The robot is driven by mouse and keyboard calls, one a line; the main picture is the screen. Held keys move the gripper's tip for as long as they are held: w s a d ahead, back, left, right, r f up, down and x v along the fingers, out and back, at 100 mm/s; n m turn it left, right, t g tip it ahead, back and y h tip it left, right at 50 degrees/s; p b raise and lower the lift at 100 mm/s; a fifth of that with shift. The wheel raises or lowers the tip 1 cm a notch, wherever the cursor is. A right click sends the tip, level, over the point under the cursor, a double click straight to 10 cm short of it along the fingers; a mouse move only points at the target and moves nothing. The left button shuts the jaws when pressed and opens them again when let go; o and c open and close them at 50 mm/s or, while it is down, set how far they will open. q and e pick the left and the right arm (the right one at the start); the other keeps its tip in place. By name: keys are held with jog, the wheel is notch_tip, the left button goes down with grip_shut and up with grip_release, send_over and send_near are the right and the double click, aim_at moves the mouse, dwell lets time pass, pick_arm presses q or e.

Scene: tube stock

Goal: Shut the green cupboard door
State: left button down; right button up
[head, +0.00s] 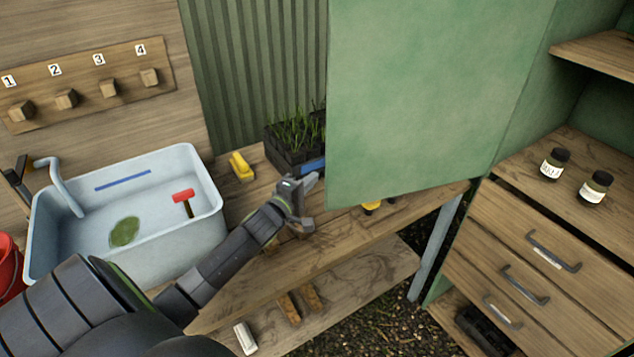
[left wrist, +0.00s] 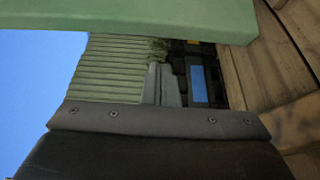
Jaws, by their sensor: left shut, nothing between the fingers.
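The green cupboard door (head: 430,90) stands open in the head view, swung out to the left over the bench. Its cupboard (head: 590,60) is open on the right, with shelf and drawers showing. My left gripper (head: 312,184) is shut and empty, just left of the door's lower left edge. I cannot tell whether it touches the door. In the left wrist view the door (left wrist: 130,18) crosses the top as a green band, and the gripper (left wrist: 165,85) points past it. My right gripper is in neither view.
Two dark jars (head: 555,164) stand inside the cupboard above the drawers (head: 535,250). A plant tray (head: 292,145) and a yellow object (head: 241,167) sit on the bench near my gripper. A white sink (head: 150,235) is at left. Another yellow item (head: 371,208) lies below the door.

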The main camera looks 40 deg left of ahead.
pick_arm(q)
jog(key=d, duration=0.1)
jog(key=s+d+p, duration=0.1)
jog(key=d, duration=0.1)
jog(key=shift+s+d, duration=0.1)
jog(key=shift+s, duration=0.1)
dwell(0.4)
